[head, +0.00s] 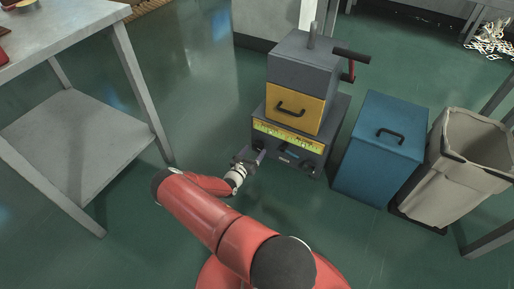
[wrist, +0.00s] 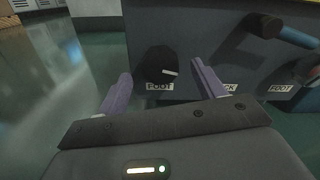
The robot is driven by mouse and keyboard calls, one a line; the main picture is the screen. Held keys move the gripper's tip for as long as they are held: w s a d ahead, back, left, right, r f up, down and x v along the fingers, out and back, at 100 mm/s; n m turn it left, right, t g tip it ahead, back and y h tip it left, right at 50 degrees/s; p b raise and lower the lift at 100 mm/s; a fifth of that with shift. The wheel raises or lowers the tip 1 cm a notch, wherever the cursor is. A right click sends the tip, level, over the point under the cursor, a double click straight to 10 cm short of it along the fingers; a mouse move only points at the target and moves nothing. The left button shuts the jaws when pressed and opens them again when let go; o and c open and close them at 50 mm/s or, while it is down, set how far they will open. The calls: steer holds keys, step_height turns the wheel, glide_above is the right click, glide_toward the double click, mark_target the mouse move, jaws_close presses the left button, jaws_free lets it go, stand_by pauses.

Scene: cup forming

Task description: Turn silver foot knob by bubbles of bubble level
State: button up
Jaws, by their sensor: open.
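A dark round knob (wrist: 159,62) with a pale pointer mark sits on the grey machine's front panel in the wrist view. A label reading FOOT is below it. No knob looks silver here. My gripper (wrist: 161,74) is open, its two purple fingers on either side of this knob in the picture; I cannot tell whether they touch it. In the head view my gripper (head: 258,157) is at the lower left of the machine's front. A yellow-green strip (head: 288,138), likely the bubble level, runs across the machine's front; its bubbles are too small to read.
The grey machine (head: 315,70) has a yellow drawer front (head: 300,105). A blue bar (wrist: 293,34) sticks out right of the knob, with another FOOT label beyond. A blue bin (head: 375,160) and a beige bin (head: 455,165) stand right. A metal table (head: 75,140) stands left; floor between is clear.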

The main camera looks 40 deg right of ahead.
mark_target(256, 148)
steer(key=shift+x, duration=1.75)
steer(key=shift+c, duration=0.2)
steer(key=c, duration=1)
steer(key=shift+o, duration=0.2)
steer(key=shift+f+n+b, duration=0.1)
steer(key=shift+n+b, duration=0.3)
steer(key=shift+b, duration=0.1)
steer(key=shift+n, duration=0.5)
